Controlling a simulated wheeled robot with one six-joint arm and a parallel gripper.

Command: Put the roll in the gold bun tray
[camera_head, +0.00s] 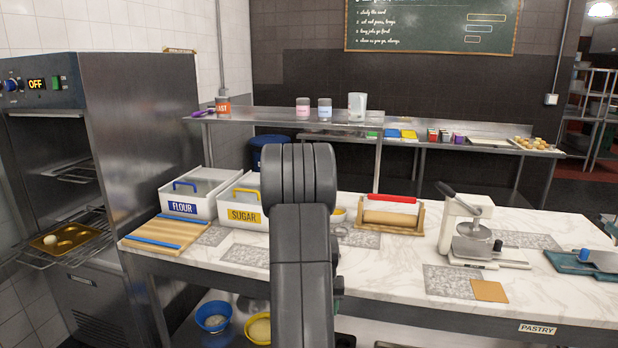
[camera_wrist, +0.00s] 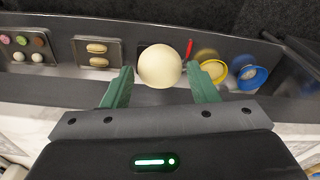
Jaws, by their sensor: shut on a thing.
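The roll (camera_wrist: 160,66) is a round, smooth, cream-coloured ball. In the wrist view it sits between the two green fingers of my gripper (camera_wrist: 160,71), which are shut on it. In the head view my dark arm stands in the middle and hides the gripper and roll. The gold bun tray (camera_head: 75,233) lies on a wire rack in the open oven at the far left of the head view. It has several round hollows, and one pale ball (camera_head: 50,240) sits in it. The tray does not show in the wrist view.
The marble counter (camera_head: 390,262) and metal oven side (camera_head: 150,150) bound the space.

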